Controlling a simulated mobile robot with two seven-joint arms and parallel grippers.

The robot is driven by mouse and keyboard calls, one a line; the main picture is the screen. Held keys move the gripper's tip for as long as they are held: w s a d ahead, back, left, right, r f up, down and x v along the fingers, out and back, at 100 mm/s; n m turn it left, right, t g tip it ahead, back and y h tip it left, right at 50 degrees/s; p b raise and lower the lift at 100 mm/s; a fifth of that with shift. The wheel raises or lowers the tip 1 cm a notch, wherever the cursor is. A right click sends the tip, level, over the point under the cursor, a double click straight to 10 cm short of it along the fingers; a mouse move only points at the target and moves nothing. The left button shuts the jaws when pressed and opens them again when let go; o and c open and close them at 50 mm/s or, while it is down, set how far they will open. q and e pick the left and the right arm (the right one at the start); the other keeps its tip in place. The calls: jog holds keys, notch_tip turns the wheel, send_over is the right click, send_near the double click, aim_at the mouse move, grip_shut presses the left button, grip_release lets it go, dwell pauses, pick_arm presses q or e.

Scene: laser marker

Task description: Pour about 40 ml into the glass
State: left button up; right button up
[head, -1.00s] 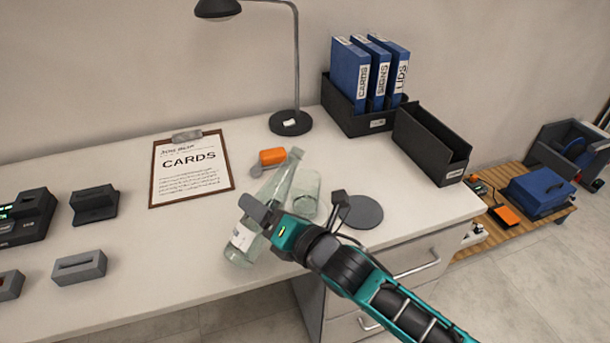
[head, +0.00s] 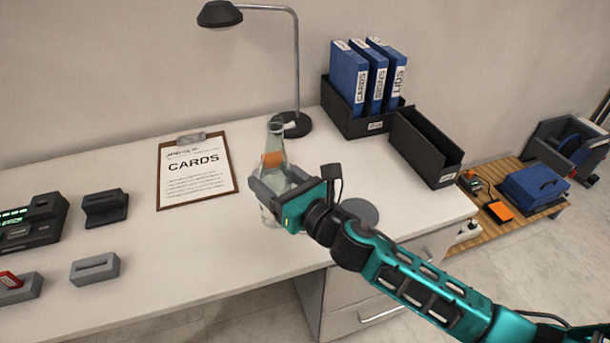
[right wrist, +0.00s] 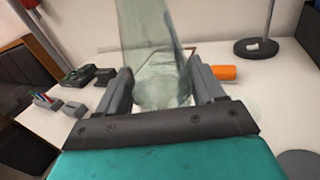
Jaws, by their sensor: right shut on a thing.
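A clear, pale green glass bottle (head: 276,142) stands nearly upright at the middle of the desk in the head view, with its neck up. My right gripper (head: 272,190) is shut around the bottle's body. In the right wrist view the bottle (right wrist: 152,35) rises between the two dark fingers (right wrist: 162,85). The drinking glass cannot be made out clearly in the head view; the bottle and gripper cover the area where it stood. I cannot tell the liquid level. My left gripper is not in view.
An orange object (right wrist: 224,72) lies behind the bottle. A lamp (head: 293,122), a clipboard (head: 197,185), black bins (head: 427,145) with blue binders (head: 348,75), and a round grey disc (head: 360,211) are around it. Small grey holders (head: 95,269) sit at the left.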

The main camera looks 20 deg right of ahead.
aim_at(286, 170)
jog(key=shift+w+d+r+n+p, duration=0.1)
jog(key=shift+r+n+p, duration=0.15)
jog(key=shift+r+p, duration=0.5)
jog(key=shift+w+d+r+n+p, duration=0.1)
jog(key=shift+r+n+p, duration=0.2)
jog(key=shift+r, duration=0.7)
